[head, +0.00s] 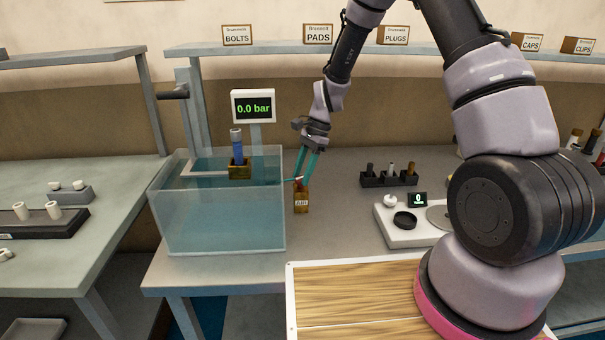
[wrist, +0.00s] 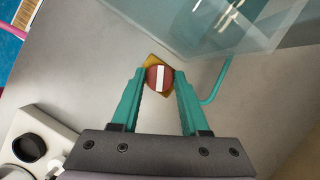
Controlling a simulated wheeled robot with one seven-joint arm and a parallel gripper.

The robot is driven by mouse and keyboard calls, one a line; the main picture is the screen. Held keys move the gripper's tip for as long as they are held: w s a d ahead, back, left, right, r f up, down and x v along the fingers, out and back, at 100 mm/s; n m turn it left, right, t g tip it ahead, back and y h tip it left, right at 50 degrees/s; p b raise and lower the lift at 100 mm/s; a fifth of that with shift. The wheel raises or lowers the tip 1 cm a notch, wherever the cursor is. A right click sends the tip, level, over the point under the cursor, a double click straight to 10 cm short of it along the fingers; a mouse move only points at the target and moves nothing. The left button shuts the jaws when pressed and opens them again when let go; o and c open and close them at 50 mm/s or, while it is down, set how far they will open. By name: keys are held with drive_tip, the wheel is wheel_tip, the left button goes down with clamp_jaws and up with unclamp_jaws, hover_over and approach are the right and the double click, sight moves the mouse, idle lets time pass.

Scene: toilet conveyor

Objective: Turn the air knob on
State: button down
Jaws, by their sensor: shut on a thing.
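The air knob is a round red knob with a white bar across its top, seen from above in the wrist view (wrist: 159,78). It sits on a small brown-yellow block marked AIR (head: 301,203), just right of the water tank. My gripper (wrist: 159,85) has its two teal fingers on either side of the knob and is shut on it. In the head view my gripper (head: 303,178) reaches down over the block from above, and its fingers partly hide the knob. The display (head: 253,107) behind the tank reads 0.0 bar.
The clear water tank (head: 225,230) stands close at left, with a blue part in a brass holder (head: 239,168) above it. A teal hose (wrist: 215,90) runs beside the block. A black rack (head: 388,180) and a white scale (head: 400,233) stand to the right.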

drive_tip(key=n+g+h, duration=0.1)
drive_tip(key=n, duration=0.2)
drive_tip(key=n+h, duration=0.1)
drive_tip(key=n, duration=0.2)
drive_tip(key=shift+w+a+n+g, duration=0.2)
drive_tip(key=shift+n+g, duration=0.1)
drive_tip(key=shift+g, duration=0.1)
drive_tip(key=n+h, duration=0.2)
drive_tip(key=n, duration=0.3)
drive_tip(key=shift+n, duration=0.3)
drive_tip(key=shift+c, duration=2.2)
unclamp_jaws()
drive_tip(key=shift+a, duration=0.1)
drive_tip(key=shift+r, duration=0.1)
drive_tip(key=v, duration=1)
drive_tip(key=shift+w+r, duration=0.25)
drive_tip(key=shift+w, duration=0.1)
